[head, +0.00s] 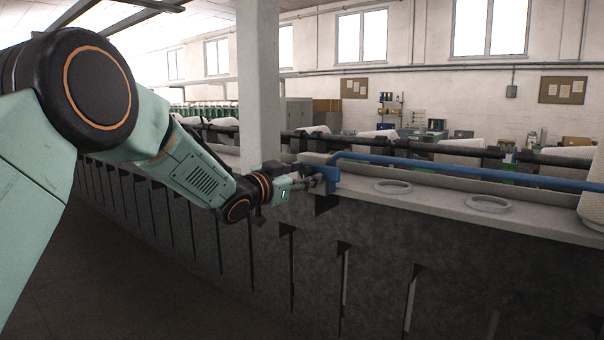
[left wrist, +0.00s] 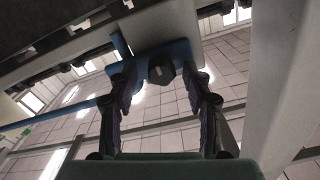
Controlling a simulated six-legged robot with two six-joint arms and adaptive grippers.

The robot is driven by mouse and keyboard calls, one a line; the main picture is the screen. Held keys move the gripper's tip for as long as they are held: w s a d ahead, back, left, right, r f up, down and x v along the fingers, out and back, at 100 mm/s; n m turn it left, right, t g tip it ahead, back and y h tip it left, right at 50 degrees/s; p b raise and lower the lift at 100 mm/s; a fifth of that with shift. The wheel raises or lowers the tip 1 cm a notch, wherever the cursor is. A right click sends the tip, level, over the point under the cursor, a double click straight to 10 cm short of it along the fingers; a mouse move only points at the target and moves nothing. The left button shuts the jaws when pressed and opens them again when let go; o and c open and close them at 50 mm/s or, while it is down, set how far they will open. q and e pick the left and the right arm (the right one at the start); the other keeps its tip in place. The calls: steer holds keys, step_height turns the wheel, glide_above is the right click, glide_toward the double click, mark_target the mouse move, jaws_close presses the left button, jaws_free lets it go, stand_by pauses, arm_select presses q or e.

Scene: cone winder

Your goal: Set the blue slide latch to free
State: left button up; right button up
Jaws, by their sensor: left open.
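A blue latch piece (head: 333,176) sits on the front edge of the machine's ledge, at the left end of a long blue rail (head: 440,164). In the left wrist view a blue plate (left wrist: 180,52) carries a dark, faceted knob (left wrist: 161,69). My left gripper (head: 322,176) reaches the latch piece from the left. In the left wrist view its open fingers (left wrist: 159,78) stand on either side of the knob, with gaps visible. I cannot tell the latch's setting. My right gripper is out of view.
The grey ledge (head: 430,205) holds two pale rings (head: 489,203), and a white yarn cone (head: 594,190) stands at the far right. A pale column (head: 259,90) rises behind my left forearm. The dark floor (head: 130,275) in front is clear.

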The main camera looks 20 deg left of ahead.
arm_select(q)
steer(key=shift+s, duration=0.15)
steer(key=shift+c, duration=0.4)
steer(key=shift+w+a+f, duration=0.1)
steer(key=shift+w+f, duration=0.2)
steer(key=shift+w, duration=0.25)
steer(key=c, duration=0.5)
steer(key=shift+s+r, duration=0.1)
steer(key=shift+r, duration=0.05)
jaws_close()
